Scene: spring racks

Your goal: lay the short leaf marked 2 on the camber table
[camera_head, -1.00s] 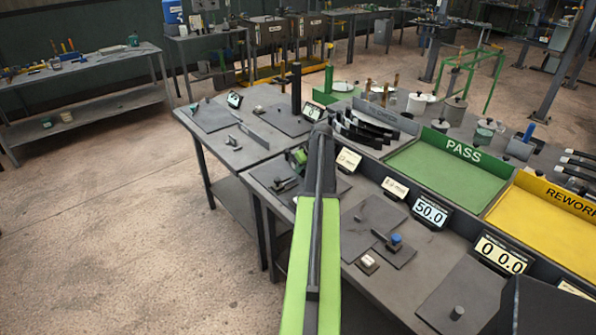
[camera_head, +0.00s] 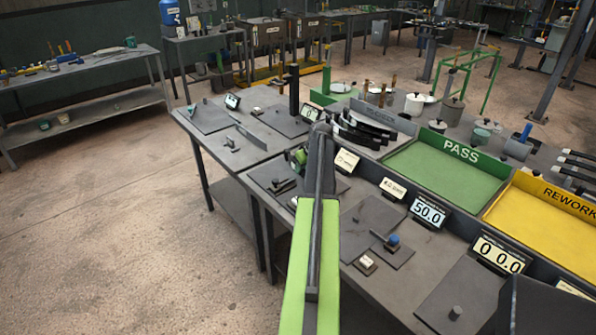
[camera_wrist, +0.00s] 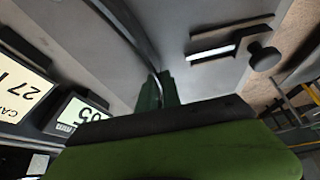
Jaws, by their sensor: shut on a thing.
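In the wrist view my gripper (camera_wrist: 157,92) is shut on a thin, dark, curved strip (camera_wrist: 128,28), which runs from the jaws to the upper left. It looks like a leaf; no mark can be read on it. In the head view my green and black arm hides the jaws and most of what they hold. Several black curved leaves (camera_head: 368,131) stand in a rack behind the arm's far end. I cannot tell for sure which station is the camber table; a card beginning "CA" (camera_wrist: 20,88) is beside the gripper in the wrist view.
The green PASS tray (camera_head: 435,172) and yellow REWORK tray (camera_head: 535,218) lie to the right. A display reads 50.0 (camera_head: 428,211). A plate with a blue-knobbed fixture (camera_head: 392,241) lies in front. The left bench (camera_head: 205,145) holds plates, posts and small displays. Open floor is at left.

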